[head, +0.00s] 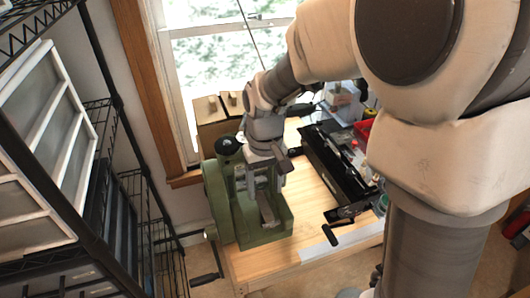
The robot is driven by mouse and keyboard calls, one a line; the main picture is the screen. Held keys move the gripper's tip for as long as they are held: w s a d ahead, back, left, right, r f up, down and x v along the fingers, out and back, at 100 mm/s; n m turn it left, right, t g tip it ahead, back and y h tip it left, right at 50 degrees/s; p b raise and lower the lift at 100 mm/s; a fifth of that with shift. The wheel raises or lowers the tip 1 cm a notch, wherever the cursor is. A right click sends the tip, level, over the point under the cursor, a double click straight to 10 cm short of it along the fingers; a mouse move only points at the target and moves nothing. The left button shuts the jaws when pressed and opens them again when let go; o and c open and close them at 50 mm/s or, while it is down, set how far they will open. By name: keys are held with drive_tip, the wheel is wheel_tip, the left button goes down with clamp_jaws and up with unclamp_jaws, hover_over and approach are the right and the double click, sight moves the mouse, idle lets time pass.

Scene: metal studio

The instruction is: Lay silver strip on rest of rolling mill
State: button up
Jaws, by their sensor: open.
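The green rolling mill (218,204) stands at the left end of the wooden bench, with a black round knob on top. A narrow grey metal piece (267,212) lies at its front, inside the green frame. It looks like the silver strip lying on the rest, but at this size I cannot be sure. My gripper (261,184) is open, directly above or at this front part of the mill, and hides part of it. I cannot tell whether a finger touches the strip or the mill.
A crank handle (206,279) sticks out below the mill. A long black tray (326,166) with tools and a red bin (364,129) are right of it on the bench (300,222). Cardboard boxes (212,116) stand behind. Black wire shelving (94,190) borders the left.

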wheel_tip(320, 180, up, 12)
drive_tip(key=s+d+r+m+t, duration=0.2)
drive_tip(key=s+d+t, duration=0.3)
drive_tip(key=s+d, duration=0.6)
drive_tip(key=s+m, duration=0.1)
drive_tip(key=s, duration=0.2)
drive_tip(key=shift+s+t, duration=0.15)
drive_tip(key=shift+t, duration=0.15)
